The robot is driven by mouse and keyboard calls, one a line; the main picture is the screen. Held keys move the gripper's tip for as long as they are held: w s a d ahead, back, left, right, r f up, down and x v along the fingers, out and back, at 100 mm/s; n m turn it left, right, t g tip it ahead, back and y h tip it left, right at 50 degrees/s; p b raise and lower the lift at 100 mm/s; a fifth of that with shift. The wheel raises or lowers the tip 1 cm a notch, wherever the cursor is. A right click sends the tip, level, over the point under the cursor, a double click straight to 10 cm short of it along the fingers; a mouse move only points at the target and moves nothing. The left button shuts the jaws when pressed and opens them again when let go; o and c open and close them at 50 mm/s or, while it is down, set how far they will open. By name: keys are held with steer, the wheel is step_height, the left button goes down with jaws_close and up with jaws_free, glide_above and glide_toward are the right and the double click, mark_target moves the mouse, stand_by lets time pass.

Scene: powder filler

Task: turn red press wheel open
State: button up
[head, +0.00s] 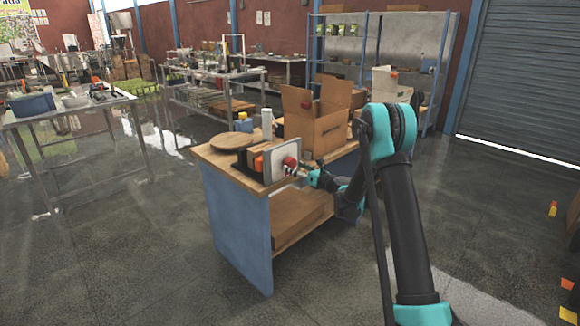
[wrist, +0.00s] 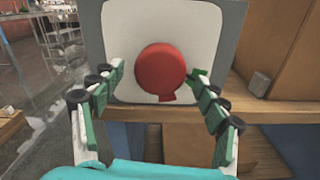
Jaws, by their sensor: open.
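The red press wheel (head: 290,163) is on the light front panel (head: 273,167) of a device standing on a wooden workbench. In the wrist view the wheel (wrist: 161,69) is round, with a small red tab at its lower edge, against a pale grey panel (wrist: 213,18). My gripper (wrist: 158,82) is open, with one finger on each side of the wheel. The right fingertip is close to the wheel's lower right edge; I cannot tell if it touches. The left fingertip is apart from the wheel. In the head view my gripper (head: 300,172) is at the panel, partly hidden.
The workbench (head: 213,158) also holds a round wooden board (head: 235,141), a white bottle (head: 267,124) and an open cardboard box (head: 315,125). In the wrist view a small grey block (wrist: 259,83) lies on the wooden shelf at right. Open floor lies left of the bench.

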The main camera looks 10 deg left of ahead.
mark_target(292, 166)
steer(key=shift+x, duration=1.8)
steer(key=shift+c, duration=0.6)
steer(key=c, duration=1)
steer(key=shift+c, duration=0.2)
